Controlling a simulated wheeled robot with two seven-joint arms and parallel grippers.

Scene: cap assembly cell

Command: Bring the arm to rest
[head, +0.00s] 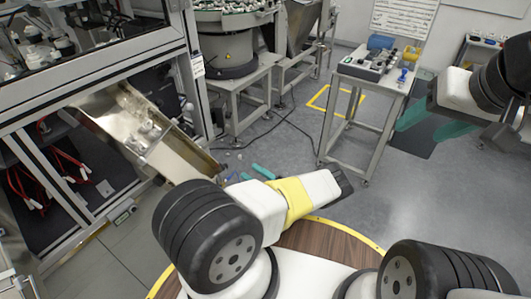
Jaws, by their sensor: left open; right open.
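My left gripper (252,173) shows only in part, as teal fingers beyond the white link of my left arm; the rest of it is hidden behind the arm. The fingers are apart, with nothing seen between them. It is over the floor near the lower end of the metal chute (180,158). A few small pale parts lie in the chute.
The machine frame (140,50) stands at the left. A bowl feeder (228,45) on a stand is at the top middle. A small table (372,74) with a device and a blue box (380,42) is at the upper right. The grey floor (300,140) between is mostly clear.

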